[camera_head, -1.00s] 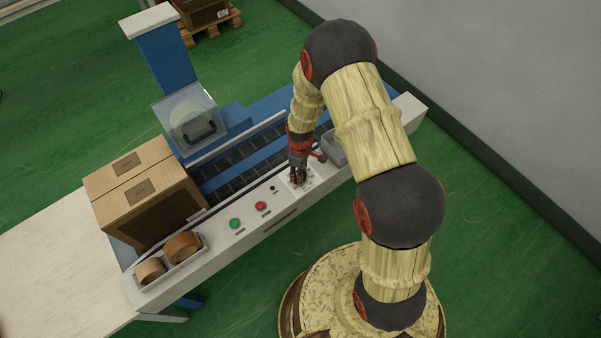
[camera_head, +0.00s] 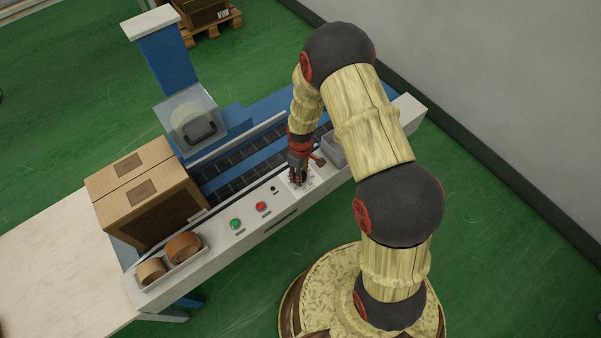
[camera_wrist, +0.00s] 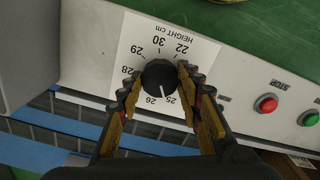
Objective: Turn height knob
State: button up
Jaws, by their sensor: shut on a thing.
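The height knob (camera_wrist: 160,80) is a round black dial with a white pointer line, on a white label plate (camera_wrist: 183,50) marked "HEIGHT cm". In the wrist view the pointer is directed near the 25 mark. My gripper (camera_wrist: 160,84) is shut on the knob, with one finger on each side of it. In the head view my gripper (camera_head: 297,180) reaches down onto the machine's front panel (camera_head: 250,232), and its fingers mostly hide the knob there.
A red button (camera_head: 261,206) and a green button (camera_head: 235,224) sit left of my gripper on the panel. A cardboard box (camera_head: 145,190) stands on the conveyor. Tape rolls (camera_head: 183,247) lie in a tray at the panel's left end. A grey bin (camera_head: 334,148) is close to my gripper's right.

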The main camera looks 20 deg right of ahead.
jog(key=m+p, duration=0.2)
jog(key=m, duration=0.5)
jog(key=m+p, duration=0.1)
jog(key=m, duration=0.5)
jog(key=shift+m+p, duration=0.3)
jog(key=m, duration=0.4)
jog(key=shift+p, duration=0.35)
jog(key=shift+m, duration=2.2)
jog(key=o, duration=1.1)
jog(key=shift+o, duration=0.3)
